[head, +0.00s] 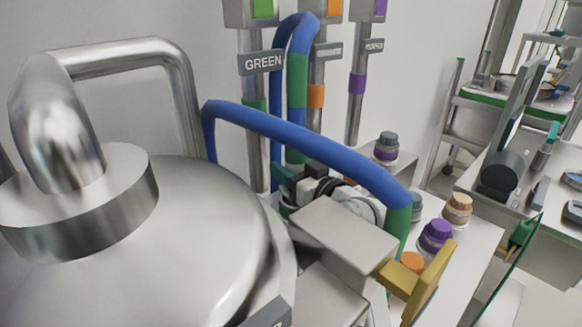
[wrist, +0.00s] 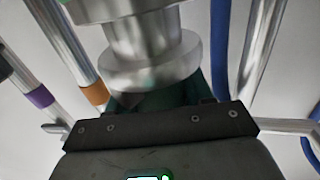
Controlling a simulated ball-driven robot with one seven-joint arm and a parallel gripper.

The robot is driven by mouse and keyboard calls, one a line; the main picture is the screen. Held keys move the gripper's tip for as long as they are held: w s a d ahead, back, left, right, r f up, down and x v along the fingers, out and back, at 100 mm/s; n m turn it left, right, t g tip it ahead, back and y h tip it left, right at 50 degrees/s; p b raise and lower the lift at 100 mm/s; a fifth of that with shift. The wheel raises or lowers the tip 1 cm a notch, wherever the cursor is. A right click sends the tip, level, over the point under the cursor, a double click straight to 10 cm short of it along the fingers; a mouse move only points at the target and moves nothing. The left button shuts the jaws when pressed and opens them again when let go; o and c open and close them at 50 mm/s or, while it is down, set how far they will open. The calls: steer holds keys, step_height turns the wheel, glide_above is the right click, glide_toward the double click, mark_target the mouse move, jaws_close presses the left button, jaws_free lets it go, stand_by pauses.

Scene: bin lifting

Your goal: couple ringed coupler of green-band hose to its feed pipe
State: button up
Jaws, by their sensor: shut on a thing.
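My gripper (head: 287,186) has dark green fingers and is low beside the green-banded feed pipe (head: 255,145), under the GREEN label. In the wrist view my gripper (wrist: 155,103) is shut on a shiny metal coupler (wrist: 148,68) with a wide ring and a narrower neck. Most of the coupler is hidden in the head view. A blue hose (head: 283,128) with a green band (head: 297,82) arches beside the pipe. Another blue run (head: 300,142) crosses over my arm to a green-banded end (head: 396,228). I cannot tell whether coupler and pipe touch.
A large metal tank (head: 190,230) with a bent pipe fills the left. Orange-banded (head: 316,97) and purple-banded (head: 356,90) pipes stand to the right of the green one. Several capped bottles, including a purple-capped one (head: 436,236), and a yellow plate (head: 428,285) are at the lower right.

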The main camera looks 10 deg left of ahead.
mark_target(291, 123)
steer(key=shift+f+b, duration=1.1)
steer(key=shift+b, duration=0.05)
stand_by(1.0)
steer(key=o, duration=1.7)
steer(key=shift+r+p, duration=3.8)
steer(key=shift+r, duration=2.25)
